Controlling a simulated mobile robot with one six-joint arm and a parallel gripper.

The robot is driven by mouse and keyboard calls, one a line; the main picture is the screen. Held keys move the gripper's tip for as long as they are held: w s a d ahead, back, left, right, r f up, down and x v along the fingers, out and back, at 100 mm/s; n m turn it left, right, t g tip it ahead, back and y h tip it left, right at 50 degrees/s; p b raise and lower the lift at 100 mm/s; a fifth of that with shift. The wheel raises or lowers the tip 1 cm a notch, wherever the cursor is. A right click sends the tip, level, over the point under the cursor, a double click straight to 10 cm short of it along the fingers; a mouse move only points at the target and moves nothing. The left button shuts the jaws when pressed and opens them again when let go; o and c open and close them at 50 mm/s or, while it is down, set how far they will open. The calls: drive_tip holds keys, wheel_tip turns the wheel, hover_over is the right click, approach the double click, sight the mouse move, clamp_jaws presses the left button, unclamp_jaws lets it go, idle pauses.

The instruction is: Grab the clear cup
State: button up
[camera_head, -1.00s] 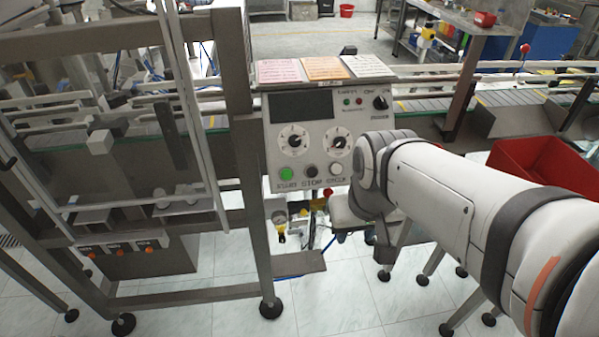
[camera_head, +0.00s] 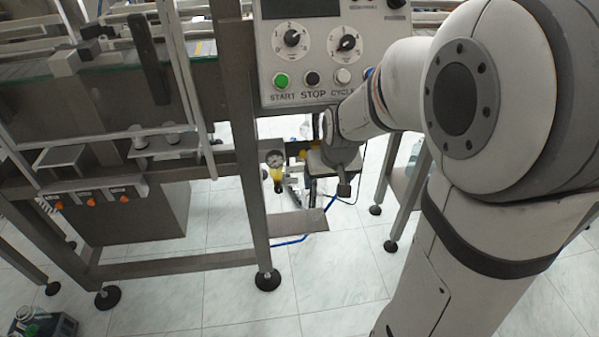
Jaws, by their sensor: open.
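I cannot pick out the clear cup with certainty. A small clear, rounded item (camera_head: 25,313) shows at the bottom left corner, on or beside a grey-green box, but it is too small to identify. My gripper (camera_head: 343,188) points down below the control panel, near the frame's low shelf. It is small and dark in the picture, with its jaws open. No object shows between them.
The control panel (camera_head: 310,95) with dials and buttons stands above my gripper. A metal post (camera_head: 250,190) and a low shelf (camera_head: 290,224) are to its left. A pressure gauge (camera_head: 274,158) hangs nearby. The tiled floor (camera_head: 335,275) in front is clear.

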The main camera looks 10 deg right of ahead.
drive_tip(key=b, duration=1)
approach(314, 212)
drive_tip(key=shift+s+d+f+t, duration=0.15)
drive_tip(key=shift+s+f+t, duration=0.15)
drive_tip(key=shift+s+f, duration=0.3)
drive_tip(key=b+x, duration=0.1)
drive_tip(key=x, duration=0.1)
drive_tip(key=b+x, duration=0.1)
drive_tip(key=x, duration=0.1)
drive_tip(key=b+x, duration=0.1)
drive_tip(key=x, duration=0.2)
drive_tip(key=shift+w+a, duration=0.15)
drive_tip(key=shift+a, duration=0.2)
drive_tip(key=shift+r, duration=0.15)
drive_tip(key=shift+c, duration=0.6)
drive_tip(key=c, duration=0.9)
